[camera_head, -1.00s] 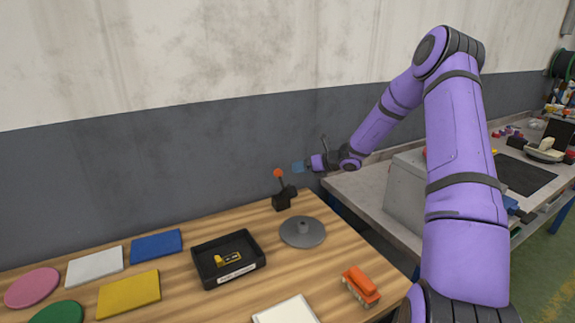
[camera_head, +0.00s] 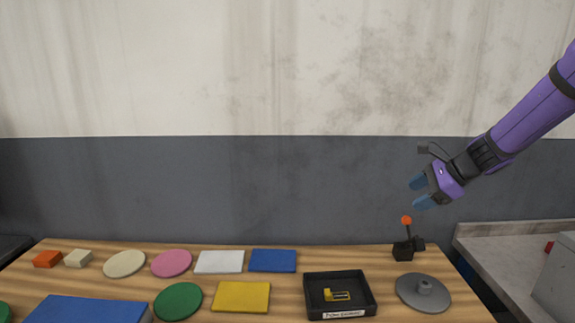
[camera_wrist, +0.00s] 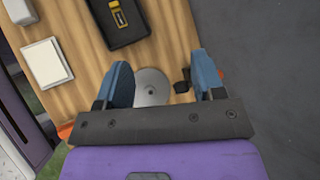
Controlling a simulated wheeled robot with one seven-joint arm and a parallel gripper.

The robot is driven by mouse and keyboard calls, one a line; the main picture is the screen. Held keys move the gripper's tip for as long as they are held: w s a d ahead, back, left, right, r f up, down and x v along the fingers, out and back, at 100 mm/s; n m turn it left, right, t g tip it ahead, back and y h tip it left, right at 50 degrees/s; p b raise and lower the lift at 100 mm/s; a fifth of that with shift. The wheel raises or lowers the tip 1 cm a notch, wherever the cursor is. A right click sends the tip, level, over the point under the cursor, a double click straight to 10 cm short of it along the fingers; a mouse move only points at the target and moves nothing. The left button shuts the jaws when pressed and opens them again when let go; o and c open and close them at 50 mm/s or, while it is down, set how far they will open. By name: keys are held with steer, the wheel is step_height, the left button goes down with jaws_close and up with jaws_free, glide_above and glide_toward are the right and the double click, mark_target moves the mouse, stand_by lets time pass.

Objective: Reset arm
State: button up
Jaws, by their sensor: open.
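My gripper (camera_head: 420,191) is in the air at the right of the head view, above the lever with the orange knob (camera_head: 406,220). Its two blue fingers are apart with nothing between them; in the wrist view the open gripper (camera_wrist: 165,82) points down over the table. My purple arm reaches in from the right edge. A grey round turntable (camera_head: 423,293) lies on the wooden table below and also shows in the wrist view (camera_wrist: 152,80). The black lever base (camera_head: 403,251) stands behind the turntable, and the gripper does not touch it.
A black tray (camera_head: 367,297) holds a small yellow and black piece (camera_head: 338,295). Flat coloured pads, including a yellow one (camera_head: 242,296) and a blue one (camera_head: 273,260), lie left of it. A grey bench (camera_head: 490,240) stands at the right. The wall is close behind.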

steer(key=s+a+r+n+g+h, duration=0.15)
steer(key=s+a+r+n, duration=0.35)
steer(key=s, duration=0.5)
steer(key=s+d+r+n+t+h, duration=0.1)
steer(key=s+r+n+h, duration=0.1)
steer(key=s+n, duration=0.5)
steer(key=s+d+r+n+h, duration=0.1)
steer(key=s+r+n+h, duration=0.2)
steer(key=s, duration=1.3)
steer(key=r+n, duration=0.1)
steer(key=n, duration=0.2)
steer(key=shift+d+r+n+t+h, duration=0.2)
steer(key=shift+d+n+t+h, duration=0.1)
steer(key=shift+n+t+h, duration=0.1)
